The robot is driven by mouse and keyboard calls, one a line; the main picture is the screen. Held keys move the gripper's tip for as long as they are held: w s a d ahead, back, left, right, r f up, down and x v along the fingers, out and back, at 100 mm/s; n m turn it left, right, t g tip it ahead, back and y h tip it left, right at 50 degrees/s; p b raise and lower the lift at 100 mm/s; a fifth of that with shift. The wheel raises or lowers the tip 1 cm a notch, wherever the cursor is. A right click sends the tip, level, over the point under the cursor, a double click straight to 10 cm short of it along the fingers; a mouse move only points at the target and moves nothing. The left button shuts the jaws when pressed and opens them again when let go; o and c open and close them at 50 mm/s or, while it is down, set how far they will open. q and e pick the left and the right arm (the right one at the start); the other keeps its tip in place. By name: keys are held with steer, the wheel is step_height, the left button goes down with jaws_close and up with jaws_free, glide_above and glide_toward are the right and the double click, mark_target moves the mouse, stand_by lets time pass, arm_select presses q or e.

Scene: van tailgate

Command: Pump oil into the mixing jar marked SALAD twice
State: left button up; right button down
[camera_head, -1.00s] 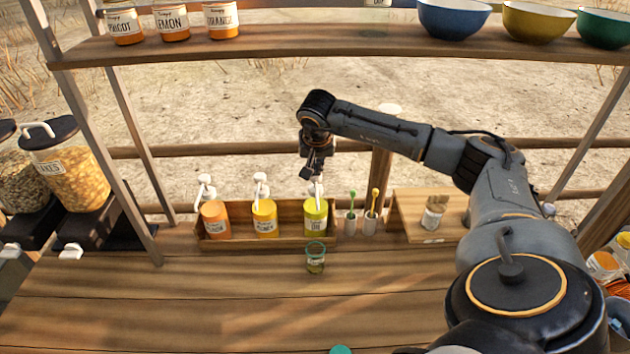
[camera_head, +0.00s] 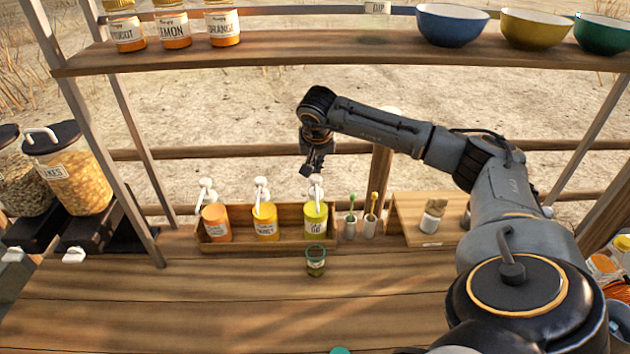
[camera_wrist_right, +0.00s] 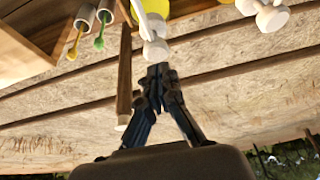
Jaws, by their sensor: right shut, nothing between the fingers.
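The yellow oil bottle (camera_head: 315,224) with a white pump head (camera_head: 316,186) stands at the right end of a wooden tray. A small glass jar with a green rim (camera_head: 316,263) stands on the counter in front of it; any marking on it is too small to read. My right gripper (camera_head: 307,172) is shut and empty, pointing down just above and left of the oil pump head. In the right wrist view its closed fingertips (camera_wrist_right: 160,72) are close to a white pump head (camera_wrist_right: 155,48); contact cannot be told. My left gripper is out of view.
An orange bottle (camera_head: 216,224) and a honey bottle (camera_head: 264,222) share the wooden tray (camera_head: 275,245). Two holders with dippers (camera_head: 370,226) stand to the right. A shelf (camera_head: 300,55) with jars and bowls spans above. The front counter is mostly clear.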

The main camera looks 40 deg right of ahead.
step_height(320, 180, up, 6)
steer(key=p, duration=0.3)
steer(key=shift+f, duration=0.1)
steer(key=shift+d+r, duration=0.1)
steer(key=shift+r, duration=0.1)
steer(key=shift+f, duration=0.15)
